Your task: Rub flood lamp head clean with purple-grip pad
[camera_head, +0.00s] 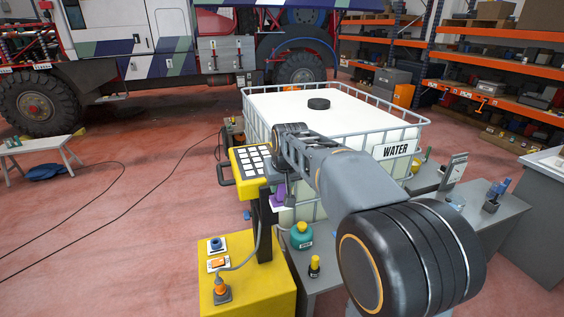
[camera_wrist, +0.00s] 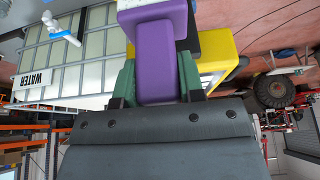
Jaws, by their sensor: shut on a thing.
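The flood lamp head (camera_head: 250,163) is a yellow housing with a grid of white panels, on a dark post above a yellow base. Its yellow edge also shows in the wrist view (camera_wrist: 222,58), right of the purple grip. My gripper (camera_wrist: 157,78) has its green fingers shut on the purple grip of the pad (camera_wrist: 156,60). In the head view the purple grip (camera_head: 278,194) shows just right of and below the lamp head, partly hidden by my arm. The pad's working face is mostly out of sight, and I cannot tell whether it touches the lamp.
A caged white water tank (camera_head: 340,108) stands close behind my arm. A green bottle (camera_head: 302,236) and a small black bottle with a yellow cap (camera_head: 314,267) stand below, near the yellow base (camera_head: 262,285). Cables cross the open red floor at left (camera_head: 110,220).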

